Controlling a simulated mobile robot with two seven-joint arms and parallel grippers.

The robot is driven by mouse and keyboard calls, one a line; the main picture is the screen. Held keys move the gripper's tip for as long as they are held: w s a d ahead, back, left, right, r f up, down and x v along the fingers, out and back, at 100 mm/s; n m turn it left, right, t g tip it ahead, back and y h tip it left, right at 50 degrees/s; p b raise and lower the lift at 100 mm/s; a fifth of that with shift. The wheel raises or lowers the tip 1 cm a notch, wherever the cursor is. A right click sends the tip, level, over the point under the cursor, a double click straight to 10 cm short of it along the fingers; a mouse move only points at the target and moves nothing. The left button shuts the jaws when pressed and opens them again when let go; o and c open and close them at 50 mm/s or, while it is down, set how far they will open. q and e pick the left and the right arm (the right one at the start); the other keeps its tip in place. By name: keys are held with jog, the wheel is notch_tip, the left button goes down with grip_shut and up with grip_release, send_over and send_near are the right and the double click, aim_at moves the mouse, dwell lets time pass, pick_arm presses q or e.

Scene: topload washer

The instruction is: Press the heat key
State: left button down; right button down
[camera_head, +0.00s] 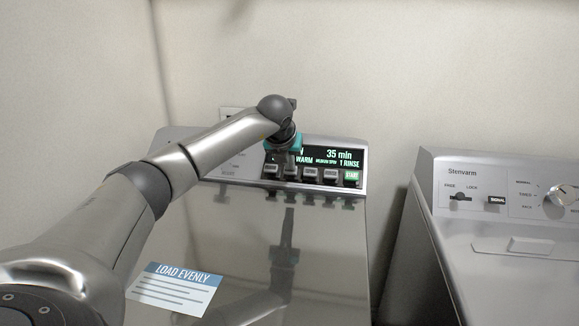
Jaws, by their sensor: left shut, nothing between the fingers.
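The washer's control panel (361,160) stands at the back of its lid, with a lit display (338,156) reading "WARM", "35 min" and "1 RINSE". Below the display is a row of small dark keys (310,173), ending at the right in a green START key (351,176). The labels on the dark keys are too small to read, so I cannot tell which is the heat key. My left gripper (281,157), with teal parts, is shut and empty. It is over the left part of the display, just above the leftmost keys; I cannot tell whether it touches one. My right gripper is out of view.
The shiny washer lid (330,255) carries a "LOAD EVENLY" label (175,288) and mirrors my arm. A second machine (510,240) marked "Stenvarm", with a knob (562,199), stands to the right across a narrow gap. A plain wall is close behind both.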

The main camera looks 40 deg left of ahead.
pick_arm(q)
jog(key=shift+w+a+f, duration=0.1)
jog(key=shift+w+f, duration=0.15)
jog(key=shift+f, duration=0.05)
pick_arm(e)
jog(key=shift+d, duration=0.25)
